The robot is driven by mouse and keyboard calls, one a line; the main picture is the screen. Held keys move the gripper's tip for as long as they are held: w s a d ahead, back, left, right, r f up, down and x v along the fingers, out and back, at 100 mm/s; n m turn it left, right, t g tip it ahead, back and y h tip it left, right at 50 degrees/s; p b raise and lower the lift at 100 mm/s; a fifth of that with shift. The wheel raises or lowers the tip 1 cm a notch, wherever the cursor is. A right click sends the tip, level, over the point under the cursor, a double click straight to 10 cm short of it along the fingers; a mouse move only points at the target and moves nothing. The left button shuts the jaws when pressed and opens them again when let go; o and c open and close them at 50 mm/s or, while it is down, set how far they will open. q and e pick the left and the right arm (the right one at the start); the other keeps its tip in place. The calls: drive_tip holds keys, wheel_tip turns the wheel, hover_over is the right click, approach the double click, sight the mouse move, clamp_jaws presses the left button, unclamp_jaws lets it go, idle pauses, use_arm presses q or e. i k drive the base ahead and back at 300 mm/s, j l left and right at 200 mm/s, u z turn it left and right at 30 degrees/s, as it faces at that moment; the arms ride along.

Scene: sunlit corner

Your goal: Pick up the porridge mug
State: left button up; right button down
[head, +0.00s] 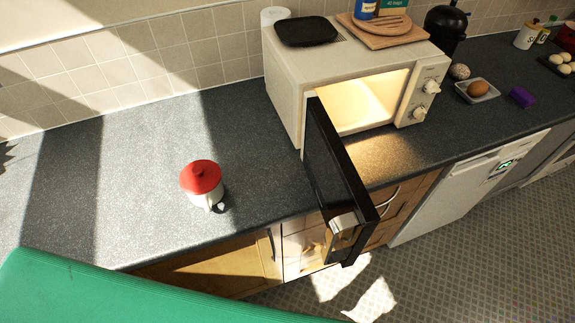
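The mug, white with a red lid (202,178), stands upright on the dark speckled worktop (120,195), left of the microwave. Its white body (203,200) shows below the lid, and a dark handle or ring (219,206) is at its lower right. Neither of my grippers is in the head view. Nothing is seen touching the mug.
The microwave (285,95) is lit inside, its dark door (335,180) swung open past the worktop's front edge. A green surface (110,295) fills the lower left. An egg on a dish (478,90) and a purple block (522,97) lie right. Worktop around the mug is clear.

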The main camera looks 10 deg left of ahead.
sight(207, 201)
drive_tip(key=u, duration=1.05)
